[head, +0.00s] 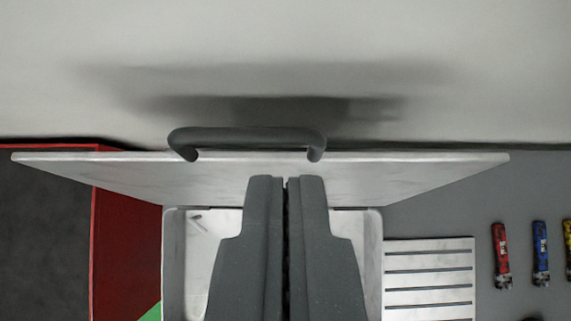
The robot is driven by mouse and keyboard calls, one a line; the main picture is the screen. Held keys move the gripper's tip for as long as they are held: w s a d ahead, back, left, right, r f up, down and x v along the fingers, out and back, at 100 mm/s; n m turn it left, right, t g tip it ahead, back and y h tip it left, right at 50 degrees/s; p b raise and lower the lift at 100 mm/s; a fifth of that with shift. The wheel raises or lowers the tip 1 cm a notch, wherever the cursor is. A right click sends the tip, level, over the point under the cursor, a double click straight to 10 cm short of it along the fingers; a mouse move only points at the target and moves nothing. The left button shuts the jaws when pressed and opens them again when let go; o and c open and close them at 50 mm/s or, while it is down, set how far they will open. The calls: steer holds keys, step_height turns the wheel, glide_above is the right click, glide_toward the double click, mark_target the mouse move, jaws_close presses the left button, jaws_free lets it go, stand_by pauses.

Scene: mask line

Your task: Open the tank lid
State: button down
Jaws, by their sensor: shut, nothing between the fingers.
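The tank lid (145,176) is a light grey marbled panel. It stands raised, tilted up along the back of the tank, with its dark bar handle (247,138) at its top edge near the wall. The white tank (174,260) lies below it, and part of its inside shows to the left of my gripper. My gripper (286,180) is shut and empty, and its fingers reach over the tank in front of the lid. It hides the middle of the tank and part of the lid. I cannot tell whether the fingertips touch the lid.
A pale wall (300,40) stands close behind the lid. A slatted white rack (430,275) is right of the tank. Red (501,255), blue (541,253) and yellow items lie farther right on the grey surface. A red-edged dark area (45,230) is at left.

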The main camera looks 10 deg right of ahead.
steer(key=p+x, duration=0.2)
steer(key=x, duration=0.7)
steer(key=shift+a, duration=0.1)
